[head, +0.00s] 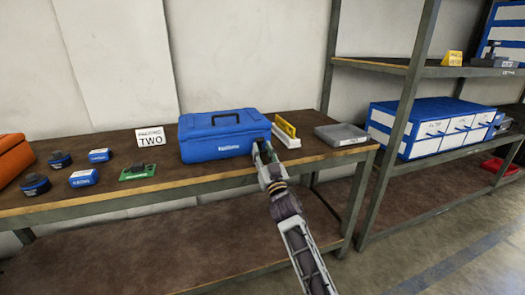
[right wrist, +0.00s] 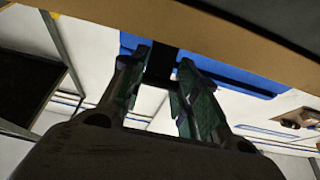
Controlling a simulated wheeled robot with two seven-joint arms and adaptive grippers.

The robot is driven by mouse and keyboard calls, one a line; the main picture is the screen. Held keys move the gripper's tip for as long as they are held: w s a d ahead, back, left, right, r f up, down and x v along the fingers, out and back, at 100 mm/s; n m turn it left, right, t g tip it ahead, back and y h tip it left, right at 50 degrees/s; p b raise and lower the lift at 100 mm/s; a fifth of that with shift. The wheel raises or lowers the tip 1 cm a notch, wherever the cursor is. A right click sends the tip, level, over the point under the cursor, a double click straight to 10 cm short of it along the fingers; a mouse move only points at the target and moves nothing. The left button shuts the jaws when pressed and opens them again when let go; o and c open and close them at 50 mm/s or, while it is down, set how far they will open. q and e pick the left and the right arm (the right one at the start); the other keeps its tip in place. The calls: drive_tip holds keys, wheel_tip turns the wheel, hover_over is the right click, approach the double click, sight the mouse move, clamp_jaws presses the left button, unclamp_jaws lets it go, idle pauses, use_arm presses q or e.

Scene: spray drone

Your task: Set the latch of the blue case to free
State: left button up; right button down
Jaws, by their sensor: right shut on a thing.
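The blue case (head: 224,135) stands closed on the brown workbench, with a dark handle on its lid and a white label on its front. My right gripper (head: 262,152) is at the right end of the case's front. In the right wrist view my right gripper's two green-padded fingers (right wrist: 163,75) are shut on a small black piece (right wrist: 161,60), which looks like the latch, against the case's blue side (right wrist: 235,77). The fingers largely hide the latch in the head view, and I cannot read its setting. My left gripper is not in view.
The workbench (head: 190,177) holds a white sign (head: 150,137), blue batteries (head: 83,178), a green board (head: 138,171) and an orange case (head: 14,158) left of the blue case. A yellow-and-white holder (head: 287,134) and grey tray (head: 341,134) stand to its right.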

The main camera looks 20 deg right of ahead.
drive_tip(key=shift+f, duration=0.55)
drive_tip(key=c, duration=1.1)
unclamp_jaws()
drive_tip(key=shift+w, duration=0.1)
drive_tip(key=shift+o, duration=0.3)
drive_tip(key=shift+r, duration=0.2)
drive_tip(key=v, duration=1.2)
